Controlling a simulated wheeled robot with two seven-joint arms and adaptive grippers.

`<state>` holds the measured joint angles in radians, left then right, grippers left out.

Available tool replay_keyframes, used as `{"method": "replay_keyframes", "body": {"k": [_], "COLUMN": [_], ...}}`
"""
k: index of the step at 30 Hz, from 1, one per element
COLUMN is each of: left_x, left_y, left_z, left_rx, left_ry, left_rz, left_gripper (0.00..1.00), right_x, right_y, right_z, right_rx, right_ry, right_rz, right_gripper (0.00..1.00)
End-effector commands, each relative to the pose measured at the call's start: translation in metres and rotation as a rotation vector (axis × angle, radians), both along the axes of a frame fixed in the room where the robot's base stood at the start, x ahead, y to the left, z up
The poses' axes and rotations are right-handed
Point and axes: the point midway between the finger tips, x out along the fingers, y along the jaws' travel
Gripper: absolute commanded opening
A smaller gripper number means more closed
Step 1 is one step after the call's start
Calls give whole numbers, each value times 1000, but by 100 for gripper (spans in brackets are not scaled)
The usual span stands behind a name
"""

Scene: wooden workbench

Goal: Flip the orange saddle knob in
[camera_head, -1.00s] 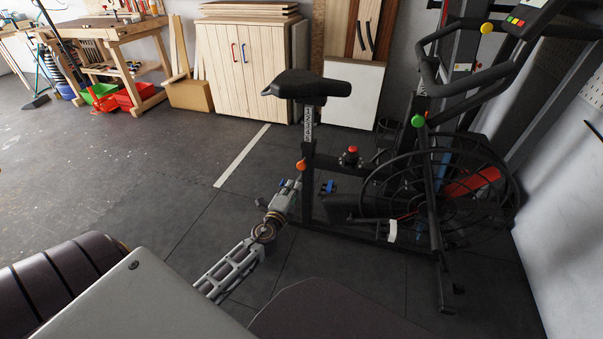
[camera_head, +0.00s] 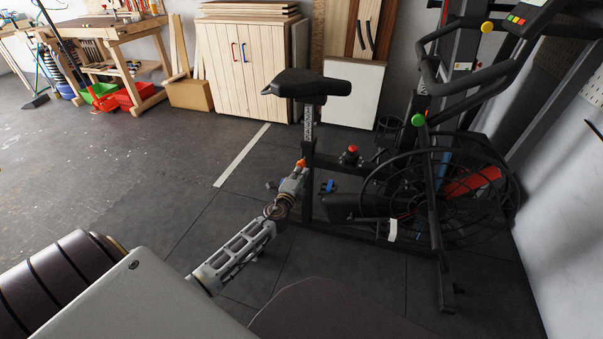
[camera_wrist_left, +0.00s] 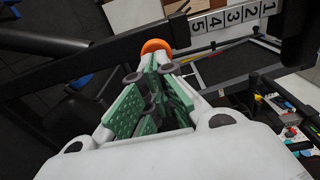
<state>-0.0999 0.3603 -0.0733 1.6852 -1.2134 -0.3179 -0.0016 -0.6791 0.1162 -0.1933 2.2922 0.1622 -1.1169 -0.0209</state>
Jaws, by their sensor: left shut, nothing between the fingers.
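The orange saddle knob (camera_head: 301,162) sits on the seat post tube of a black exercise bike, below the saddle (camera_head: 306,86). In the left wrist view the orange knob (camera_wrist_left: 155,46) shows as a rounded cap just beyond the fingertips. My left gripper (camera_head: 299,169) is right at the knob, coming from the lower left. In the wrist view my left gripper (camera_wrist_left: 156,61) has its green-padded fingers shut with nothing between them. The tips are touching or almost touching the knob; I cannot tell which. The fingertips hide the knob's near lower part. My right gripper is not in view.
The numbered seat post (camera_wrist_left: 228,19) lies just beyond the knob. A red-topped knob (camera_head: 351,151), a green knob (camera_head: 418,120) and the large fan wheel (camera_head: 440,190) are on the bike to the right. The floor left of the bike is clear.

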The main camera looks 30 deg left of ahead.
Motion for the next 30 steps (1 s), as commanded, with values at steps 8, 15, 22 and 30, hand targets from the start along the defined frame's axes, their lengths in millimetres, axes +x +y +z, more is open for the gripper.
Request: {"method": "replay_keyframes", "body": {"k": [8, 15, 22, 30], "left_x": [9, 9, 12, 32], "left_y": [2, 2, 3, 8], "left_z": [0, 0, 0, -1], "left_rx": [0, 0, 0, 0], "left_ry": [0, 0, 0, 0], "left_rz": [0, 0, 0, 0], "left_gripper": [0, 0, 0, 0], "right_x": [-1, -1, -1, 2], "right_y": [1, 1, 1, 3], "right_z": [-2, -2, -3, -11], "right_rx": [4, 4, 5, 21], "right_ry": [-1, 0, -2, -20], "right_rz": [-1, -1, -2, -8], "right_gripper": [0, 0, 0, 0]}}
